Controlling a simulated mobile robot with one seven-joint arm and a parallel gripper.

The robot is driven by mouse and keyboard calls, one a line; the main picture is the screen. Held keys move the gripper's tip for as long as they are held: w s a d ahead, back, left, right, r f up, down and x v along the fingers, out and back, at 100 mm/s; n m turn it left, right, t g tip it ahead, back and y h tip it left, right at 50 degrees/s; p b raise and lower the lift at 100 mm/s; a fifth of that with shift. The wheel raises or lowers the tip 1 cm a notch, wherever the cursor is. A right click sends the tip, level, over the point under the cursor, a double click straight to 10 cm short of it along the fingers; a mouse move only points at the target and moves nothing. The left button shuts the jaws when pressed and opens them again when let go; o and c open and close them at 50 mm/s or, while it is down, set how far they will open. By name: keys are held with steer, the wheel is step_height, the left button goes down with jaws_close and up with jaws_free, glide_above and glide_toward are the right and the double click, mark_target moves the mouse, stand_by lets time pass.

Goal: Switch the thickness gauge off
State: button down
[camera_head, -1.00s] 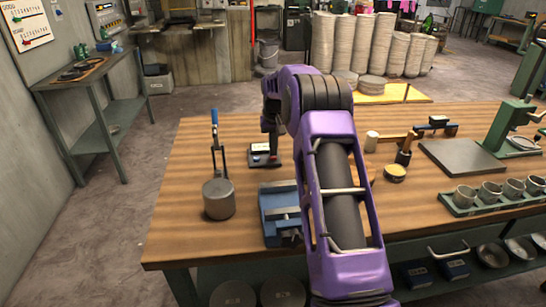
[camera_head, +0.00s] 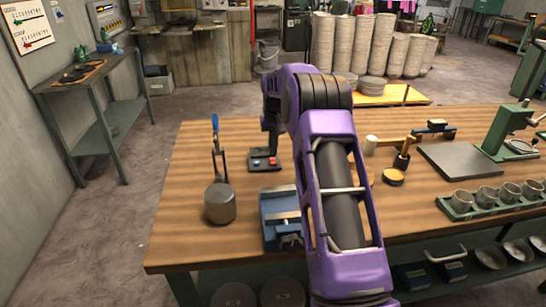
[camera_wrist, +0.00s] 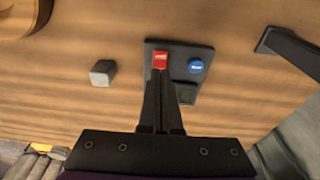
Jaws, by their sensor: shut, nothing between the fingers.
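The thickness gauge (camera_head: 258,166) is a small dark box on the wooden bench, left of my arm in the head view. It has a red button (camera_wrist: 160,59) and a blue button (camera_wrist: 195,66). In the wrist view its dark base (camera_wrist: 180,48) shows, and its small display (camera_wrist: 187,93) is dark, partly behind my fingers. My gripper (camera_wrist: 160,72) is shut and empty. Its fingertips are at the near edge of the red button; I cannot tell whether they touch it. In the head view my gripper (camera_head: 273,150) points down at the gauge.
A grey cylinder (camera_head: 220,204) and a blue-handled tool (camera_head: 215,140) stand to the left. A blue vise-like block (camera_head: 278,215) is in front. A grey cube (camera_wrist: 102,73) lies left of the gauge in the wrist view. Cups in a green tray (camera_head: 495,208) stand at right.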

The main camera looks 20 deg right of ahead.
mark_target(273, 162)
steer(key=shift+r+p, duration=0.6)
steer(key=shift+r, duration=1.5)
